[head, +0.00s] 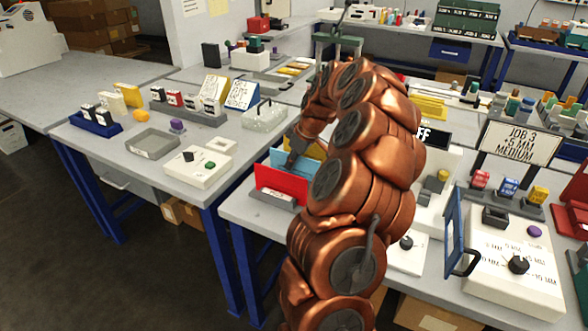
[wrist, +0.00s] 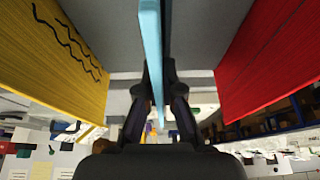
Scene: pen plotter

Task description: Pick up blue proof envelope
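The light-blue proof envelope (head: 279,156) stands upright in a grey rack (head: 273,197), between a red envelope (head: 282,183) in front and a yellow one (head: 317,147) behind. In the wrist view the blue envelope (wrist: 151,40) is seen edge-on as a thin strip running between my fingers. My gripper (head: 291,163) reaches down onto the blue envelope. In the wrist view my gripper's fingertips (wrist: 156,75) are close together, one on each side, with no clear gap to the envelope. My arm hides part of the rack's right side.
In the wrist view the yellow envelope (wrist: 55,55) is left and the red one (wrist: 270,60) right, both clear of my fingers. A white control box (head: 197,166) stands on the table to the left.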

